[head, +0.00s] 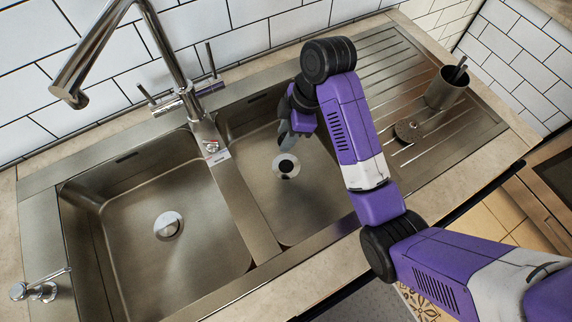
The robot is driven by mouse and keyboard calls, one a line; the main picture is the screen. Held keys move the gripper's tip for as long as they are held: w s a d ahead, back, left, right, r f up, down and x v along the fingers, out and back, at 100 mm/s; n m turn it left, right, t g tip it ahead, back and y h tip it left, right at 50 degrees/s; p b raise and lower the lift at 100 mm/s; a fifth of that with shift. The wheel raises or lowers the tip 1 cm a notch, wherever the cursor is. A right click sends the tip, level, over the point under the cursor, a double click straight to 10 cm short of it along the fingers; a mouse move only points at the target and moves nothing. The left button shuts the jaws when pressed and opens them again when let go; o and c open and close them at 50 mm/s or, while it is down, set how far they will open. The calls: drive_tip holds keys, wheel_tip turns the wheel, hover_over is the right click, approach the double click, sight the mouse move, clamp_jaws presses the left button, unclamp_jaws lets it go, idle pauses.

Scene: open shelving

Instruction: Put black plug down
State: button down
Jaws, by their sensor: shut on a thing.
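My gripper (286,138) reaches down into the right sink basin (262,205), with its fingers pointing at the drain. A small dark round shape, which looks like the black plug (286,166), shows just below the fingertips, inside the pale ring of the right drain. My gripper is shut on it as far as the view shows; the contact itself is small and partly hidden by the fingers. I cannot tell whether the plug rests in the drain or hangs just above it.
The left basin (150,255) is empty, with a bare drain (168,225). The tap (165,60) stands behind the divider. A metal cup (445,90) and a round dark item (407,131) stand on the ribbed drainboard (375,62). A tiled wall closes the back.

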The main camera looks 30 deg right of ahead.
hover_over(283, 170)
drive_tip(key=d, duration=0.1)
wheel_tip(283, 170, down, 14)
drive_tip(key=shift+w+d+r, duration=0.1)
drive_tip(key=shift+r, duration=0.05)
drive_tip(key=shift+f, duration=0.6)
drive_tip(key=c, duration=0.9)
unclamp_jaws()
drive_tip(key=shift+f, duration=0.1)
drive_tip(key=shift+s+f, duration=0.1)
drive_tip(key=shift+s, duration=0.2)
drive_tip(key=v, duration=1.3)
drive_tip(key=shift+w+r, duration=0.35)
drive_tip(key=shift+w, duration=0.05)
